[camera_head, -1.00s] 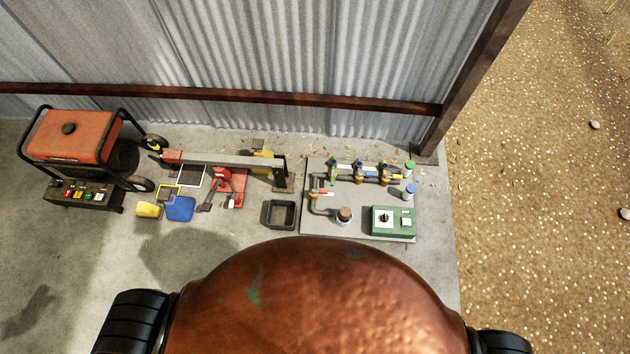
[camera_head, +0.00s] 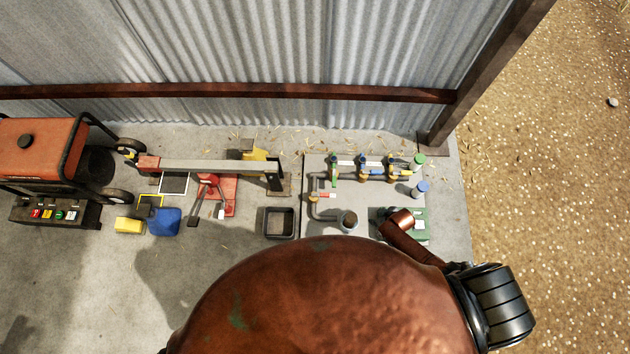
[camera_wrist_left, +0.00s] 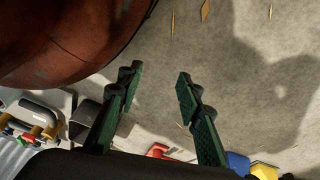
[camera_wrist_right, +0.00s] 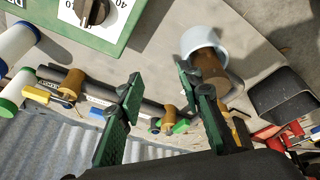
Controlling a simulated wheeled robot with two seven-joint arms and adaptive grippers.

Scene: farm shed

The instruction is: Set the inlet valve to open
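A grey valve board (camera_head: 333,226) lies on the floor at the middle right of the head view. It carries a pipe row with brass valves: a green-handled valve (camera_head: 333,170), a blue-handled valve (camera_head: 363,165) and a yellow-handled one (camera_head: 393,166). A red-handled valve (camera_head: 325,195) is on the left pipe. I cannot read which is the inlet valve. In the right wrist view, my right gripper (camera_wrist_right: 160,80) is open and empty above the board, between the dial box and the white-rimmed brass fitting (camera_wrist_right: 205,50). My left gripper (camera_wrist_left: 157,78) is open and empty above bare concrete.
A green dial box (camera_wrist_right: 125,20) is partly hidden by my right arm in the head view. A black open bin (camera_head: 279,223) stands left of the board. A red jack (camera_head: 210,185), blue can (camera_head: 164,222) and orange generator (camera_head: 40,150) are farther left. A corrugated wall stands behind.

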